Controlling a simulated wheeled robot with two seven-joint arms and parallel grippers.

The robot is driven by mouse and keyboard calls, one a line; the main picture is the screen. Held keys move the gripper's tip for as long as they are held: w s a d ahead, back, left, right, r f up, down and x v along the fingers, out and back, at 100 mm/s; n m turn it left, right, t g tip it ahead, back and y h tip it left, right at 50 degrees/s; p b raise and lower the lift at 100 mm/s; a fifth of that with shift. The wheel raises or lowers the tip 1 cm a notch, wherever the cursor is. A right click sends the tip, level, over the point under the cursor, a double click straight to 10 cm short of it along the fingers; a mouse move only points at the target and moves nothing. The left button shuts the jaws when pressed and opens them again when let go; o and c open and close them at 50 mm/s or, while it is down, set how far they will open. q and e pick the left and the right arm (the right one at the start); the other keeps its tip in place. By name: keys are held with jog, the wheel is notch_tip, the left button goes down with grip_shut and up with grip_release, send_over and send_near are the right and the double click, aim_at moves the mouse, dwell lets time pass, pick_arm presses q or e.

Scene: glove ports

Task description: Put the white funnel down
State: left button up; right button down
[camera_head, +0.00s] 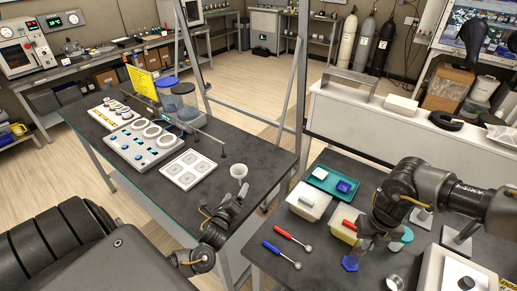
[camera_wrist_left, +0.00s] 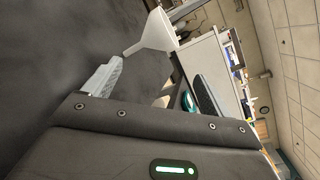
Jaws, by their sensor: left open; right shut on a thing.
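The white funnel (camera_head: 239,171) is at the near right corner of the left table, wide mouth up. In the left wrist view the funnel (camera_wrist_left: 156,34) is just beyond a pale fingertip, its narrow spout toward the dark tabletop. I cannot tell whether the spout touches the table. My left gripper (camera_head: 238,194) is open, right beside the funnel on its near side. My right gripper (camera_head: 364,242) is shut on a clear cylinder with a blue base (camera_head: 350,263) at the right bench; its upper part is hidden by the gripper.
On the left table (camera_head: 110,150) are a white square-welled plate (camera_head: 187,169), a grey panel with round wells (camera_head: 146,141) and blue-lidded jars (camera_head: 184,99). The right bench holds a teal tray (camera_head: 318,181), red and blue-handled spoons (camera_head: 282,254) and a metal cup (camera_head: 395,282). A metal frame post stands between them.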

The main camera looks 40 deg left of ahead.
pick_arm(q)
jog(key=m, duration=0.2)
jog(key=shift+s+a+m, duration=0.2)
jog(key=shift+s+m, duration=0.1)
jog(key=m, duration=0.1)
jog(key=r+m+y, duration=0.1)
jog(key=m, duration=0.1)
jog(key=shift+s+a+t, duration=0.2)
jog(key=shift+a+t, duration=0.1)
jog(key=shift+a, duration=0.1)
jog(key=m, duration=0.3)
jog(key=shift+r, duration=0.2)
send_near(241, 165)
jog(key=x, duration=0.2)
jog(key=shift+w+f, duration=0.25)
jog(key=shift+w, duration=0.2)
jog(key=shift+x, duration=2.55)
jog(key=shift+s+a+r, duration=0.1)
jog(key=shift+r, duration=0.05)
jog(key=c, duration=1.1)
notch_tip(241, 165, up, 10)
jog(key=shift+r, duration=0.1)
